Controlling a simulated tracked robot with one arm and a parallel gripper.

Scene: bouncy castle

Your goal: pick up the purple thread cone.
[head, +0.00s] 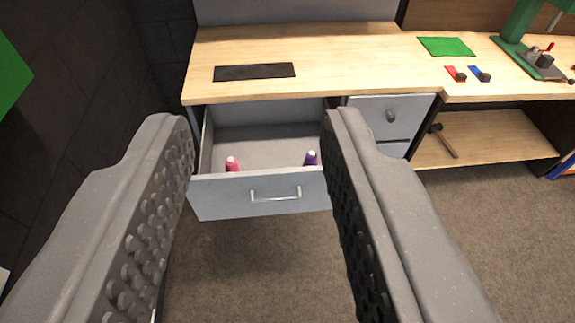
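The purple thread cone (312,158) stands upright inside an open grey drawer (215,199), near its front right corner. Its top is white and its lower part is hidden by the drawer front. A pink thread cone (232,164) stands in the same drawer, near the front left. My gripper (258,128) is open and empty, with its two fingers wide apart in the foreground. The drawer shows between the fingers, and the purple cone appears just left of the right finger. The gripper looks well short of the drawer.
A wooden desk top (330,60) lies above the drawer, with a black mat (254,72) and green mat (446,46) on it. A closed drawer (392,117) is to the right. A hammer (444,140) lies on a low shelf. The carpet in front is clear.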

